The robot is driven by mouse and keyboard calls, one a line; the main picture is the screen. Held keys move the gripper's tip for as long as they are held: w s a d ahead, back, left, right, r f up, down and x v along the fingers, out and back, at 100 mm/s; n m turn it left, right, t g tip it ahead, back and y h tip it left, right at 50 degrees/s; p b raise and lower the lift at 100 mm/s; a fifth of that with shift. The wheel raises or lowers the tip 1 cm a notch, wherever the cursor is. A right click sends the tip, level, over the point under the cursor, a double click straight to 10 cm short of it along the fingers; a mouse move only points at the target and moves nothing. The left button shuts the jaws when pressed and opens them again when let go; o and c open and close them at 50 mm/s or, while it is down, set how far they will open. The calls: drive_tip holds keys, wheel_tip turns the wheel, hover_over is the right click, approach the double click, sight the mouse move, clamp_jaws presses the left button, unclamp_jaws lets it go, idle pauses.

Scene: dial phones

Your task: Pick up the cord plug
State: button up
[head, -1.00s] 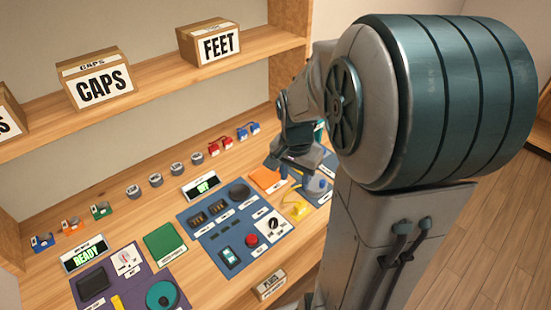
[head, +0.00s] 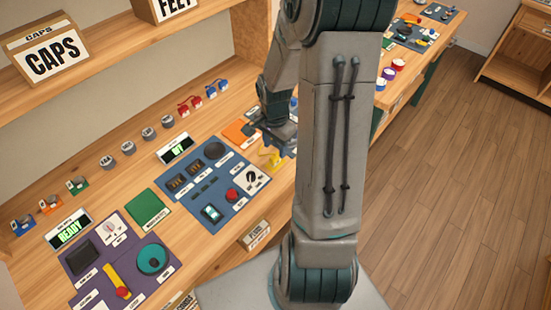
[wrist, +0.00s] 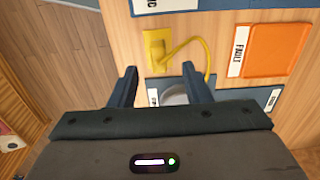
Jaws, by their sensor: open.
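The yellow cord plug (wrist: 157,50) shows in the wrist view as a flat yellow block, with a yellow cord (wrist: 207,55) curving away to the right. It lies on the wooden bench top. In the head view, the yellow piece (head: 268,158) is partly hidden by my arm. My gripper (wrist: 159,70) is open and empty. In the wrist view its fingertips lie just below the plug, one toward each side, apart from it. In the head view my gripper (head: 275,143) hangs close above the yellow piece. My arm column hides the area to the right.
A grey round part (wrist: 175,95) on a blue mat (wrist: 265,97) shows between and beyond my fingers. An orange mat (wrist: 277,50) labelled FAULT lies right of the cord. Shelf boxes stand above.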

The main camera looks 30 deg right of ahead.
sight(275, 155)
drive_tip(key=shift+d+f+p, duration=0.1)
drive_tip(key=shift+f+p, duration=0.3)
drive_tip(key=shift+f, duration=2.2)
drive_tip(key=shift+s, duration=0.1)
clamp_jaws()
